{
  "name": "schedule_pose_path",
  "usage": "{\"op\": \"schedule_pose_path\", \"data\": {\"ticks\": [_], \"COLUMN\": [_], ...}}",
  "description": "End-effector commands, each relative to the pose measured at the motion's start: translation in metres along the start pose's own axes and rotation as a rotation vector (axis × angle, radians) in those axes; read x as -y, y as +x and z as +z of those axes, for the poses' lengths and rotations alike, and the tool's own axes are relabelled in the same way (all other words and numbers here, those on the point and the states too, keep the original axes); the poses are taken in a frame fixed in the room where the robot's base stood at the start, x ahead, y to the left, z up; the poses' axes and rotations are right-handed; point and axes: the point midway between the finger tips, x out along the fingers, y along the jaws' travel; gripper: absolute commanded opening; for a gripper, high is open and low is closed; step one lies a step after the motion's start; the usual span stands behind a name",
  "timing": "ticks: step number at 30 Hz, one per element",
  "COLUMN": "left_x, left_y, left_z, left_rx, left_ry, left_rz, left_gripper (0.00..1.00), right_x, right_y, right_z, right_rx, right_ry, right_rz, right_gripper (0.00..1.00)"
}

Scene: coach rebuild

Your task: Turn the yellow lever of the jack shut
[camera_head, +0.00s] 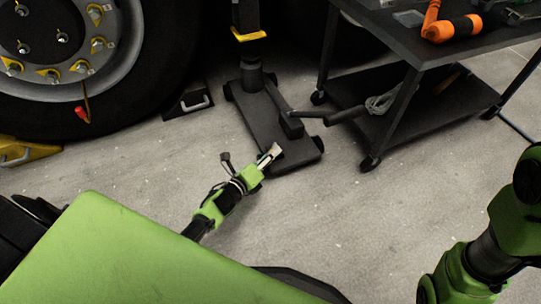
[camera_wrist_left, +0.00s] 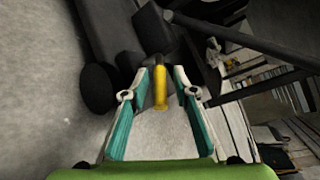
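The black jack (camera_head: 258,120) stands on the concrete floor beside the big wheel, its base on small wheels. Its yellow lever (camera_wrist_left: 160,88) shows in the left wrist view, between my left fingertips with gaps on both sides. In the head view I cannot make out the lever; my gripper is in front of that part. My left gripper (camera_head: 271,154) is open at the near end of the jack's base, and its fingers show in the left wrist view (camera_wrist_left: 161,88). Part of my right arm shows at the right edge; its gripper is out of view.
A dark cart (camera_head: 430,125) with tools on top stands right of the jack. A black handle bar (camera_head: 325,115) reaches from the jack toward it. A wheel chock (camera_head: 188,100) lies by the tyre (camera_head: 150,75). The floor in front is clear.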

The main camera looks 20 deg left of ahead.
Motion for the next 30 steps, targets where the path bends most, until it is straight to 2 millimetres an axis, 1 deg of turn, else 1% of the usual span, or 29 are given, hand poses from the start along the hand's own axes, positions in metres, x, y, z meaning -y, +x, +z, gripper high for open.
{"op": "schedule_pose_path", "data": {"ticks": [8,11,14,21,24,27,30], "left_x": [-0.002,-0.003,-0.003,-0.002,-0.002,-0.001,-0.001], "left_y": [-0.001,-0.007,-0.018,-0.055,-0.067,-0.075,-0.079], "left_z": [-0.001,-0.001,-0.002,0.000,-0.001,0.000,0.000], "left_rx": [-0.001,-0.002,-0.002,-0.001,-0.001,0.000,0.001], "left_ry": [0.000,0.000,0.000,0.001,-0.001,0.000,0.000], "left_rz": [0.004,0.005,0.005,0.004,0.004,0.003,0.002], "left_gripper": [0.28,0.28,0.28,0.28,0.28,0.28,0.28], "right_x": [0.000,0.000,0.000,0.000,0.000,0.000,0.000], "right_y": [-0.001,-0.001,-0.001,-0.001,-0.001,-0.001,-0.001], "right_z": [0.001,0.001,0.001,0.001,0.001,0.001,0.001], "right_rx": [0.005,0.005,0.005,0.005,0.005,0.005,0.005], "right_ry": [-0.004,-0.003,-0.003,-0.002,-0.002,-0.002,-0.002], "right_rz": [-0.003,-0.002,-0.002,-0.001,-0.001,-0.001,-0.001], "right_gripper": [0.31,0.31,0.31,0.31,0.31,0.31,0.31]}}
